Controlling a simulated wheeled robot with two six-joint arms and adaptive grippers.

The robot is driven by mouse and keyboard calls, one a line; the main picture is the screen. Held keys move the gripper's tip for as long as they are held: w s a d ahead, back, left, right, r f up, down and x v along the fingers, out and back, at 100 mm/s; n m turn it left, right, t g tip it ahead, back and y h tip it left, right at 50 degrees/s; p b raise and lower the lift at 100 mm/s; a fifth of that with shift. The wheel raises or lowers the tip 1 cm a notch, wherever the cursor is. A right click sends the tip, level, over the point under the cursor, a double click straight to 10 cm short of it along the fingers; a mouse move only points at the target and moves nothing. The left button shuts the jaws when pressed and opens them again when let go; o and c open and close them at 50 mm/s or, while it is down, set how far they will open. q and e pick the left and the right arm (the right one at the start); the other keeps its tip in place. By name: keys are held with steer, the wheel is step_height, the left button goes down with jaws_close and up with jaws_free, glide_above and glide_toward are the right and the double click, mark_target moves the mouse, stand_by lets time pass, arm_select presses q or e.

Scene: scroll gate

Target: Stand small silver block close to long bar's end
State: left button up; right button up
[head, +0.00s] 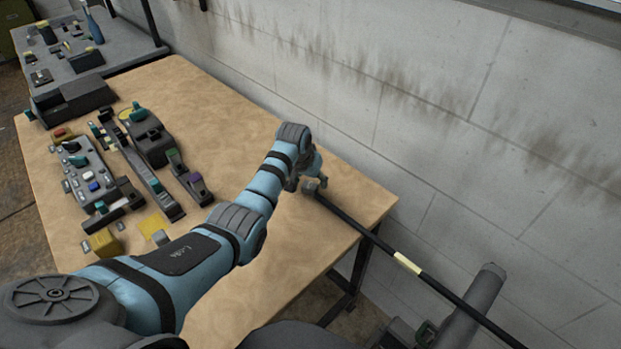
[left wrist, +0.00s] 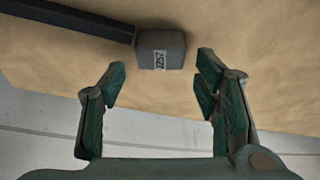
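The small silver block (left wrist: 148,52) stands on the wooden table, with a printed label on its near face. In the left wrist view it sits at the end of the long dark bar (left wrist: 70,18), very close to it; whether they touch I cannot tell. In the head view the block (head: 309,187) shows beside the end of the bar (head: 350,221). My left gripper (head: 318,181) is at the block. Its fingers (left wrist: 161,68) are open, one on each side just before the block, with no visible contact. Part of my right gripper (head: 425,333) shows at the bottom; its fingers are unclear.
The bar carries a pale yellow band (head: 408,263) and runs past the table's right edge, along the grey wall (head: 440,140). Control panels (head: 88,175) and a yellow block (head: 104,243) fill the left of the table (head: 225,120).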

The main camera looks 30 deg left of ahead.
arm_select(q)
steer(key=shift+r, duration=0.1)
steer(key=shift+r, duration=0.35)
steer(key=p+v, duration=0.3)
steer(key=v, duration=0.9)
steer(key=shift+r, duration=0.15)
